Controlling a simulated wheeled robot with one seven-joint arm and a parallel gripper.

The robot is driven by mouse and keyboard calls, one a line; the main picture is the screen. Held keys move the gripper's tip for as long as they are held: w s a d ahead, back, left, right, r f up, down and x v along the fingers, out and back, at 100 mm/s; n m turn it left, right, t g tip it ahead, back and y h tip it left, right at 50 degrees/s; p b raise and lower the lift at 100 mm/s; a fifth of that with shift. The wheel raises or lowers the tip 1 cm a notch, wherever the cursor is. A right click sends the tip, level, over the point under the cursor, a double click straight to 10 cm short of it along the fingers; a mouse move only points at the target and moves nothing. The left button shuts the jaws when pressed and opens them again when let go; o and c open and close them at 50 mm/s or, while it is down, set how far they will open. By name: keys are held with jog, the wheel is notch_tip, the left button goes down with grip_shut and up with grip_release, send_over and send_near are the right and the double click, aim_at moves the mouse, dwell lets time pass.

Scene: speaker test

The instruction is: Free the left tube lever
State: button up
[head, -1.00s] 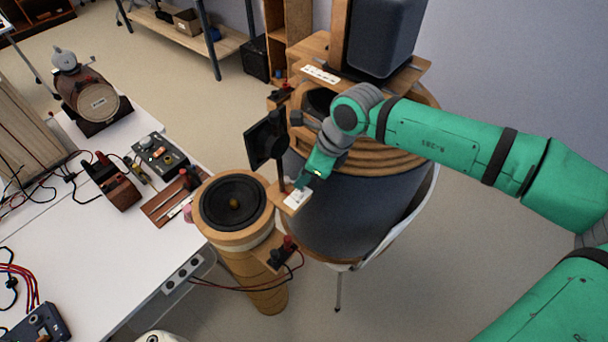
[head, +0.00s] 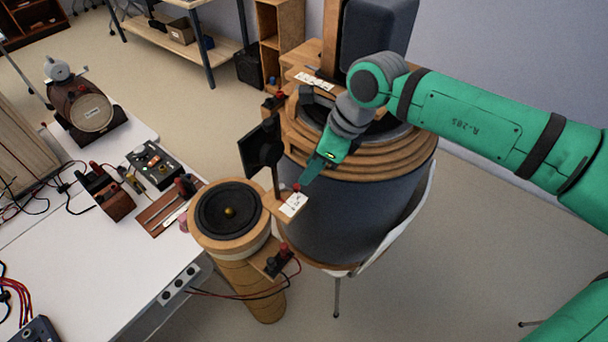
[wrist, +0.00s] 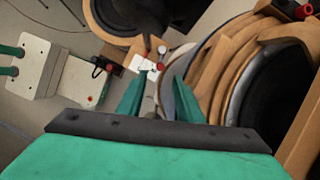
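The wooden tube speaker (head: 245,287) stands beside the white table, with a round black cone on top. A small ledge with a white label (head: 292,206) sticks out from its right side. A small red knob (head: 297,187) stands at that label; I take it to be the tube lever. In the wrist view the red knob (wrist: 160,66) shows by the label (wrist: 143,64), just beyond my fingertips. My gripper (head: 304,181) points down at the knob from the upper right. In the wrist view its two fingers (wrist: 157,82) are apart, with nothing clearly held between them.
A black square panel on a post (head: 260,146) stands close left of my gripper. A large round wooden-rimmed speaker (head: 350,215) is close on the right. Red and black terminals (head: 277,262) with wires are on the tube's front. The white table (head: 95,270) holds several instruments.

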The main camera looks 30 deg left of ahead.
jog(key=shift+v, duration=1.3)
jog(key=shift+a, duration=0.1)
